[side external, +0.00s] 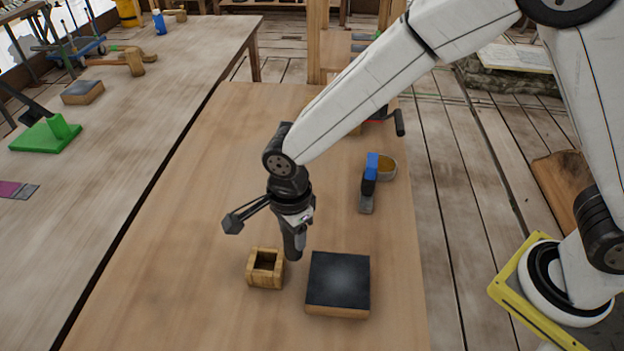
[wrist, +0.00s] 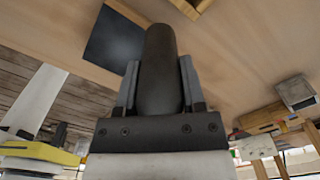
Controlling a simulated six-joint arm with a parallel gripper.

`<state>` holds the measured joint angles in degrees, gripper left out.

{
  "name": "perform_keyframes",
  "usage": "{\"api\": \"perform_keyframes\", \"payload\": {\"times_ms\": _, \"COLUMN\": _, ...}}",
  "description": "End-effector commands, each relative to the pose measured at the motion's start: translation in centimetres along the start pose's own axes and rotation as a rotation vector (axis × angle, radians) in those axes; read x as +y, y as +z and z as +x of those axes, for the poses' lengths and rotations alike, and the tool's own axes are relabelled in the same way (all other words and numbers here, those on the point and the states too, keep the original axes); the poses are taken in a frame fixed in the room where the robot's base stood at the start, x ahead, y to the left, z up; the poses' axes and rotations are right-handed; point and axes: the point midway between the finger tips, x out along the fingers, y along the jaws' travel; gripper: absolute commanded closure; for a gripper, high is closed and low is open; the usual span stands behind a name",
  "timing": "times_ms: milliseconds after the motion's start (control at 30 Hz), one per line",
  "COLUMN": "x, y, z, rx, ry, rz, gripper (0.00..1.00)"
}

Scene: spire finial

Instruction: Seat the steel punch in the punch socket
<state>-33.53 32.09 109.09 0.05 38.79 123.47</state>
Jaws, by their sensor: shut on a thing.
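The steel punch is a dark grey cylinder (side external: 293,249) pointing down from my gripper (side external: 294,229). In the wrist view the punch (wrist: 158,65) stands between the two fingers of my gripper (wrist: 158,75), which is shut on it. The punch socket (side external: 256,273) is a small square wooden box with an open top, on the table just left of the punch in the side view. Its edge (wrist: 191,8) shows at the top of the wrist view. The punch is outside the socket; whether its lower end touches the table I cannot tell.
A black-topped wooden block (side external: 338,282) lies close to the right of the punch; it also shows in the wrist view (wrist: 115,38). A blue and black tool (side external: 368,185) lies farther back at the right. The table left of the socket is clear.

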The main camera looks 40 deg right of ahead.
Motion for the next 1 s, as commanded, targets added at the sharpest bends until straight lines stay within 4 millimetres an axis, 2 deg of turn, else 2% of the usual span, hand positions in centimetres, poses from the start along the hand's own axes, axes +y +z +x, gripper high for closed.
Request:
{"api": "perform_keyframes", "payload": {"times_ms": 200, "x": -2.9, "y": 2.3, "z": -0.2, "rx": -0.002, "ry": -0.002, "rz": 0.0, "gripper": 1.0}}
{"api": "perform_keyframes", "payload": {"times_ms": 400, "x": -4.3, "y": 3.5, "z": -0.3, "rx": -0.002, "ry": -0.003, "rz": 0.0, "gripper": 1.0}}
{"api": "perform_keyframes", "payload": {"times_ms": 767, "x": -4.8, "y": 3.9, "z": -0.2, "rx": -0.001, "ry": -0.002, "rz": 0.0, "gripper": 1.0}}
{"api": "perform_keyframes", "payload": {"times_ms": 1000, "x": -4.8, "y": 3.9, "z": 1.8, "rx": 0.0, "ry": 0.0, "rz": 0.0, "gripper": 1.0}}
